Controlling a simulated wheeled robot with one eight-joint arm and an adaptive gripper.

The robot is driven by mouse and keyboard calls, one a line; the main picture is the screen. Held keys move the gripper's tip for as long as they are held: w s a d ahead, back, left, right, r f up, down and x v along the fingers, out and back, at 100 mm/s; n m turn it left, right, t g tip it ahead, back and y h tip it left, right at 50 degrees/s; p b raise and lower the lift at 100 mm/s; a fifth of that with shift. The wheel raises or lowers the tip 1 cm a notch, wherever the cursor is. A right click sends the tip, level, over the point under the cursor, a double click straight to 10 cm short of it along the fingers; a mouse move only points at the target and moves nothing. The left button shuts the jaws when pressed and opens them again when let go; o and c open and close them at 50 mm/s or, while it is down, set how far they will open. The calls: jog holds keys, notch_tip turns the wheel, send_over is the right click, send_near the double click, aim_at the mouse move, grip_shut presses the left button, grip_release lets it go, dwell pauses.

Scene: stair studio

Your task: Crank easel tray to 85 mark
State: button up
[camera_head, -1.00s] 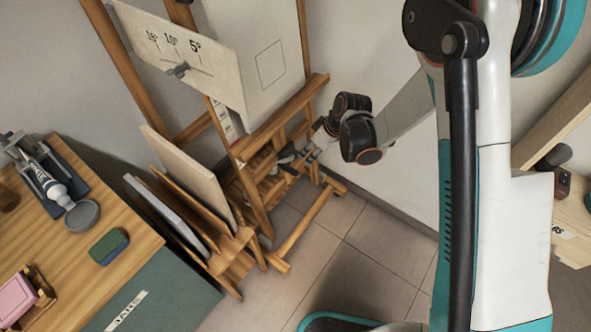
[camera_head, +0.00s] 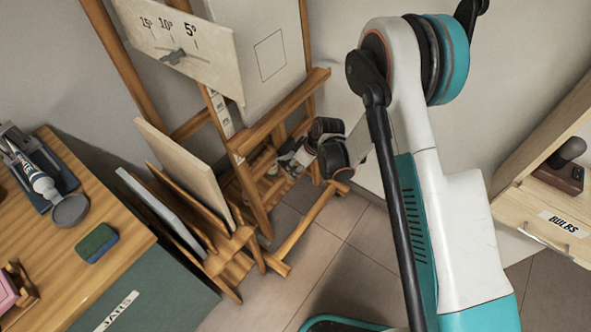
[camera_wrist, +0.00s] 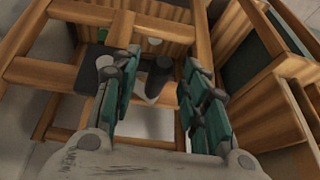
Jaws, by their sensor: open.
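The wooden easel (camera_head: 246,180) stands against the wall, with its tray ledge (camera_head: 285,108) across the front under a canvas. A pale scale strip (camera_head: 221,114) with marks runs beside the mast; its numbers are too small to read. My gripper (camera_head: 283,160) is low at the easel's frame, below the tray, its tips partly hidden. In the wrist view my gripper (camera_wrist: 162,88) is open, with teal-padded fingers left and right. A dark knob (camera_wrist: 158,73), seemingly the crank handle, shows between the fingers, near the wooden bars. I cannot tell whether either finger touches it.
A rack of boards (camera_head: 195,200) stands left of the easel. A desk (camera_head: 95,190) with a tube, a sponge and a pink item is at the left. A tilted panel (camera_head: 190,50) with degree marks hangs above. A drawer labelled BULBS (camera_head: 545,215) is at the right.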

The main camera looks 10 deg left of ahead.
jog(key=shift+a+f, duration=0.2)
jog(key=shift+f, duration=0.35)
grip_shut()
jog(key=shift+w+a+r, duration=0.1)
